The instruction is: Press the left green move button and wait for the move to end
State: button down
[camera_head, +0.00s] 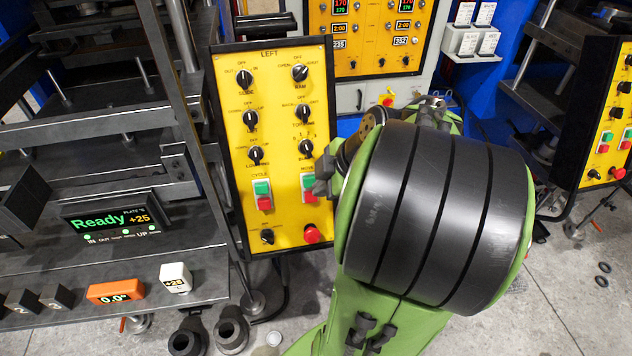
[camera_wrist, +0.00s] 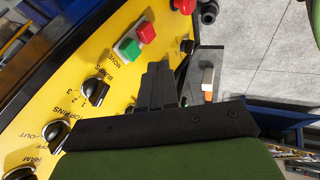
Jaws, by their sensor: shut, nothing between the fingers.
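The yellow control panel (camera_head: 283,235) is labelled LEFT. The green move button (camera_head: 307,181) is at its right side, just above the red move button (camera_head: 309,195). In the wrist view, the green move button (camera_wrist: 129,49) shows beside the MOVE lettering, with the red move button (camera_wrist: 145,33) beyond it. My gripper (camera_wrist: 158,66) is shut and empty. Its fingertips appear close to the green button, below and right of it in that view; a gap shows between them. In the head view my gripper (camera_head: 322,184) is partly hidden by my arm, just right of the move buttons.
A green and red cycle pair (camera_head: 263,195) is left of the move buttons. Black knobs (camera_head: 300,73) fill the panel above; a red mushroom button (camera_head: 311,234) is below. The press display (camera_head: 113,219) reads Ready +25. Another yellow panel (camera_head: 598,120) stands far right.

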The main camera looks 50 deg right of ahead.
aim_at(307, 188)
jog(key=w+f, duration=0.1)
jog(key=w+d, duration=0.1)
jog(key=w+d+f, duration=0.1)
jog(key=w, duration=0.1)
jog(key=shift+f+p, duration=0.35)
